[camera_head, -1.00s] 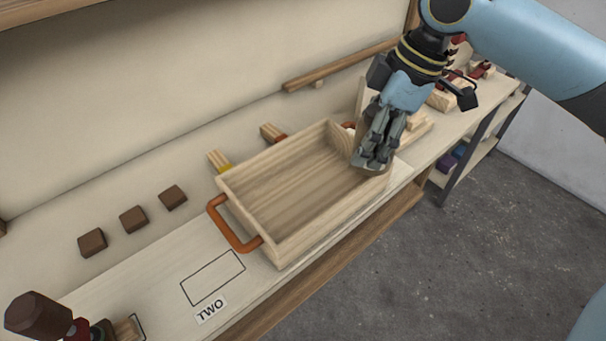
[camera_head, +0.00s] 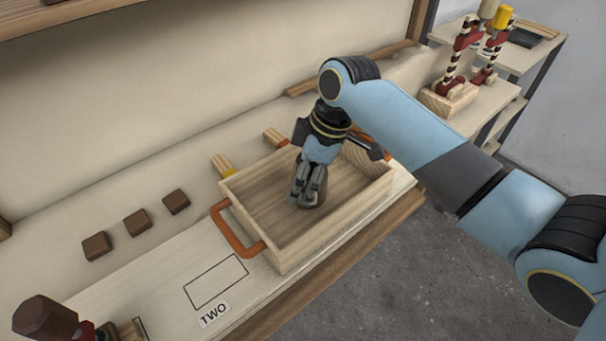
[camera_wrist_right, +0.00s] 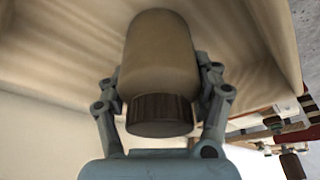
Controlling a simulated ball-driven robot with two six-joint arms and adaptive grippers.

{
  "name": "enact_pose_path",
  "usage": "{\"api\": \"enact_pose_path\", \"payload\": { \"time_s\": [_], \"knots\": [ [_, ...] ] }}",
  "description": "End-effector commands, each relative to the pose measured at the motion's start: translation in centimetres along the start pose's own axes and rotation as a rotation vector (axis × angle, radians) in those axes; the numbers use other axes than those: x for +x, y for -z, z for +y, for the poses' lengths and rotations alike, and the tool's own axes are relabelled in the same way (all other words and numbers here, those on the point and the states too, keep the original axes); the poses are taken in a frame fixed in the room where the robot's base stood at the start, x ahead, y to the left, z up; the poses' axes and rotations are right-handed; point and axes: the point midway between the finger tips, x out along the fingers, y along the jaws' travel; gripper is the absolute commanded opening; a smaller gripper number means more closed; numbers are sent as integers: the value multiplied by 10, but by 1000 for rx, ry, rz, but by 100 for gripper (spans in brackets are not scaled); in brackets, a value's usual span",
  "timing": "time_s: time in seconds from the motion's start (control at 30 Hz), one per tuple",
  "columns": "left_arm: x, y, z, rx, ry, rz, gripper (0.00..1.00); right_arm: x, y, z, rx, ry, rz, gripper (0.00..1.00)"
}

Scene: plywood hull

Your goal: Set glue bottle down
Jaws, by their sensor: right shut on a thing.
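The glue bottle (camera_wrist_right: 160,55) has a tan body and a ribbed dark brown cap; the right wrist view shows it between my right gripper's fingers (camera_wrist_right: 160,90). In the head view my right gripper (camera_head: 309,187) points down inside the light wooden tray (camera_head: 265,200). It is shut on the bottle, whose brownish lower part (camera_head: 313,200) shows below the fingers. The fingers cover much of the bottle there. I cannot tell whether it touches the tray floor. My left gripper is not in view.
The tray has an orange handle (camera_head: 236,230). An outlined rectangle (camera_head: 216,282) marked TWO lies in front of it. A brown-headed tool (camera_head: 45,316) stands at bottom left.

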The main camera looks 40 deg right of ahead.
Motion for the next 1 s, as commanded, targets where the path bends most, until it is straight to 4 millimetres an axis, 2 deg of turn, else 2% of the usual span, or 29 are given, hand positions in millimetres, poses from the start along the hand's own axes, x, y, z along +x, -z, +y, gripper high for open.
{"api": "enact_pose_path", "payload": {
  "time_s": [0.27, 0.3, 0.5, 0.83, 1.0],
  "knots": [
    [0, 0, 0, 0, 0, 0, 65, 1, 0, 0, 0, -1, 1, 18],
    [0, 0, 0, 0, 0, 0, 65, 2, -1, 0, 0, 0, 0, 66],
    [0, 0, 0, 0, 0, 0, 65, 2, 0, 0, 0, 0, 0, 91],
    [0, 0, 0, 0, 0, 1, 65, -3, 0, 0, -1, -1, 1, 91],
    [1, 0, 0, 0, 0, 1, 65, -28, 0, 1, -3, -5, 1, 91]
  ]
}}
